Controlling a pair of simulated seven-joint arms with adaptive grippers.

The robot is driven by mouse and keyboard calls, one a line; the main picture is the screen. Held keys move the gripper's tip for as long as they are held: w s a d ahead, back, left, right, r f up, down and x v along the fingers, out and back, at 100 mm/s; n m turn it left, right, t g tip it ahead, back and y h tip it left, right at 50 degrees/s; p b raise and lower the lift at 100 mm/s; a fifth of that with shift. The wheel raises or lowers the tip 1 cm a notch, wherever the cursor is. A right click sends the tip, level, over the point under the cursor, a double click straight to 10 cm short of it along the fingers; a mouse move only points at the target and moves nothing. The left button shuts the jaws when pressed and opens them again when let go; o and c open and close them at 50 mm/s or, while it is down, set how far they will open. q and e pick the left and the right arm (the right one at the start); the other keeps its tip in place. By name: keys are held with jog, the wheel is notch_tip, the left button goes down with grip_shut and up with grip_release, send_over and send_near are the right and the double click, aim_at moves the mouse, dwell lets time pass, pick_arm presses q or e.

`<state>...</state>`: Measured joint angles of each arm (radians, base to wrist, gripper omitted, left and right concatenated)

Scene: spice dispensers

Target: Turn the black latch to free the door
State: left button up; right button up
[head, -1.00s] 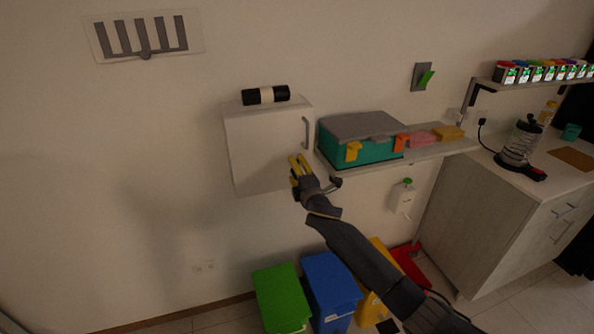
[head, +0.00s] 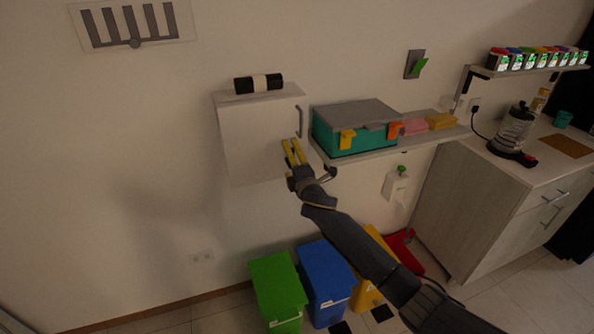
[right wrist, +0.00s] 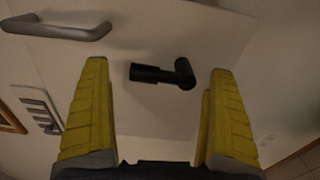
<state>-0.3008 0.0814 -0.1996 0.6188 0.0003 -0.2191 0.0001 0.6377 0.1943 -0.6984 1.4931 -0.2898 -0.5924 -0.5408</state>
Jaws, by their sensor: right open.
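The white cabinet door (head: 262,140) is closed on the wall-mounted cabinet, with a grey bar handle (head: 300,121) near its right edge. The handle also shows at the upper left of the right wrist view (right wrist: 57,29). The black latch (right wrist: 160,75) is a short bar with a round knob at its right end, lying roughly level in that view. My right gripper (head: 291,144) is open in front of the door's lower right part. In the wrist view its yellow fingers stand on either side of the latch, without clear contact. I cannot make out the latch in the head view. My left gripper is out of view.
A teal case (head: 350,140) with a grey lid sits on the shelf (head: 390,149) just right of the gripper. Green (head: 278,290) and blue (head: 327,278) bins stand below.

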jog(key=v, duration=1.1)
jog(key=shift+r, duration=0.1)
